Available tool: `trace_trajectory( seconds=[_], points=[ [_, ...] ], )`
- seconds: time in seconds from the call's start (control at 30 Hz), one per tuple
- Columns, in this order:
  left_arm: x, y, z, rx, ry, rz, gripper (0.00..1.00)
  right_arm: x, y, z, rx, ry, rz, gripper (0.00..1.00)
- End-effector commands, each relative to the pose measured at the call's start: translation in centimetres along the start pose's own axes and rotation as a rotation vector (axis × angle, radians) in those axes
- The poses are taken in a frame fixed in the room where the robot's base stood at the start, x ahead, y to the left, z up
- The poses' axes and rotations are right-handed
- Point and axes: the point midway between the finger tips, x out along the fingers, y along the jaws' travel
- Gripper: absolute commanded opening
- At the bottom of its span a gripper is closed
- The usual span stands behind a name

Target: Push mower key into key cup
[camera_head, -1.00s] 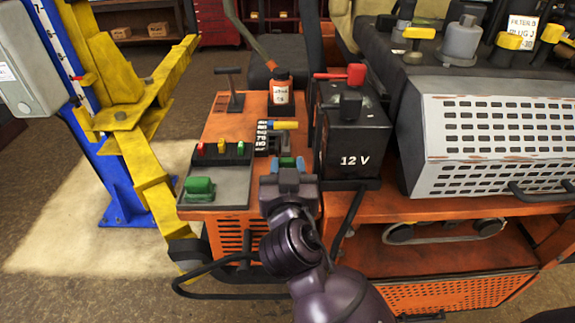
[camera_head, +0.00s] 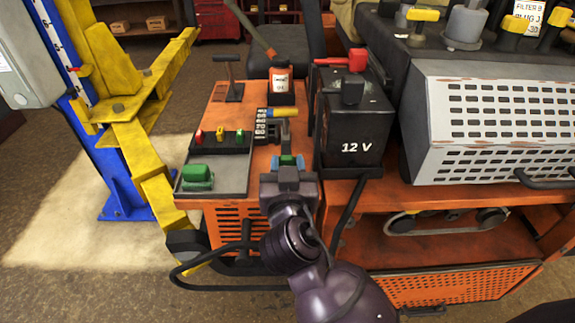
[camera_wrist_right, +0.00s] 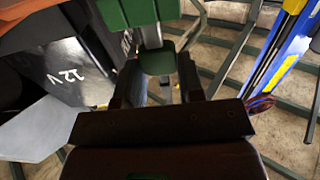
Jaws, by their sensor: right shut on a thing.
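My right gripper (camera_head: 290,178) is at the front edge of the orange machine's top, left of the 12 V battery. I cannot tell for sure which part is the key cup. My left gripper is not in view.
The black battery (camera_head: 355,135) stands close on the right. A tray (camera_head: 225,172) with a green block (camera_head: 197,177) and coloured knobs is on the left. A yellow lift arm (camera_head: 145,150) is farther left.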

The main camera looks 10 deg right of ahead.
Motion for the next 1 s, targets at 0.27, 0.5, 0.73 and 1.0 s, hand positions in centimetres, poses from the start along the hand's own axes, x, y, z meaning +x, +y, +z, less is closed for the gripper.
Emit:
trace_trajectory(
  seconds=[0.27, 0.5, 0.73, 1.0],
  points=[
    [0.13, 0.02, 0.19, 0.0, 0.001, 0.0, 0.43, -0.05, 0.02, 0.03, 0.001, 0.0, 0.0, 0.13],
    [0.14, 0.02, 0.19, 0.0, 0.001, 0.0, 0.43, -0.05, 0.01, 0.04, 0.001, 0.0, 0.0, 0.13],
    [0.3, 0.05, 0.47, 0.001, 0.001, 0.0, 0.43, -0.06, 0.01, 0.36, 0.001, 0.0, 0.0, 0.13],
    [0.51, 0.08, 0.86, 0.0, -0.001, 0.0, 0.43, -0.06, 0.01, 0.77, 0.001, 0.001, 0.0, 0.13]
  ],
)
